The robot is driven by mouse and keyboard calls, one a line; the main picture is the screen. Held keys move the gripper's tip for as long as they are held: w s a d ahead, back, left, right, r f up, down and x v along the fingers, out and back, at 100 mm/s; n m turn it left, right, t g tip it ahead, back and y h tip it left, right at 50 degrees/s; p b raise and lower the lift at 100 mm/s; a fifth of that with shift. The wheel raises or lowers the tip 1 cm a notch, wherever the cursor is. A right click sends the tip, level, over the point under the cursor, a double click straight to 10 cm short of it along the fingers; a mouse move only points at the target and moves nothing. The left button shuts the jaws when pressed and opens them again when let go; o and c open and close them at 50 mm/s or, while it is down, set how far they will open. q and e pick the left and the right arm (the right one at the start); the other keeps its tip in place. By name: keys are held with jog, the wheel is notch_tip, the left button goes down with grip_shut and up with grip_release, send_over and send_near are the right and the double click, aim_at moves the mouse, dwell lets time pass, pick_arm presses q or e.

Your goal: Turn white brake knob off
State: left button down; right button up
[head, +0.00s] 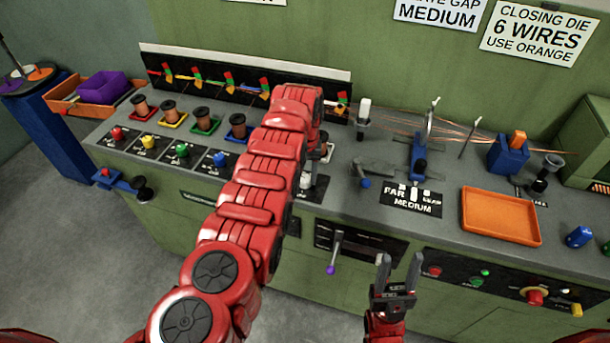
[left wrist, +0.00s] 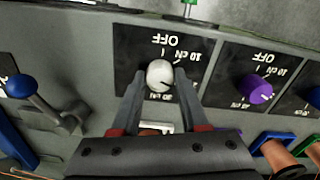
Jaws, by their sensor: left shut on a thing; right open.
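The white brake knob (left wrist: 160,75) sits on a black dial plate (left wrist: 140,52) marked OFF and 10 cN, upside down in the left wrist view. My left gripper (left wrist: 159,82) has a finger on each side of the knob and is shut on it. A dark line shows on the knob, but I cannot tell which mark it points to. In the head view the white knob (head: 305,181) shows just past my left arm, which hides most of that gripper. My right gripper (head: 398,275) is open and empty in front of the bench.
A purple knob (left wrist: 258,89) stands beside the white one. Red (head: 117,133), yellow (head: 148,142), green (head: 182,150) and blue (head: 219,159) knobs line the bench front. A blue-tipped lever (left wrist: 22,86) is close by. An orange tray (head: 500,216) lies at right.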

pick_arm(q)
jog(key=shift+f+n+b, duration=0.15)
jog(key=shift+n+b, duration=1.05)
jog(key=shift+n, duration=0.3)
jog(key=n+b, duration=0.2)
jog(key=n, duration=0.1)
jog(key=shift+n, duration=0.3)
jog(key=n+b, duration=0.2)
jog(key=shift+n, duration=0.4)
jog(key=n+b, duration=0.1)
jog(key=n, duration=0.1)
jog(key=shift+n, duration=0.3)
jog(key=n, duration=0.4)
jog(key=shift+r+n, duration=0.2)
jog(key=shift+n, duration=0.1)
jog(key=n, duration=0.5)
jog(key=shift+n, duration=0.3)
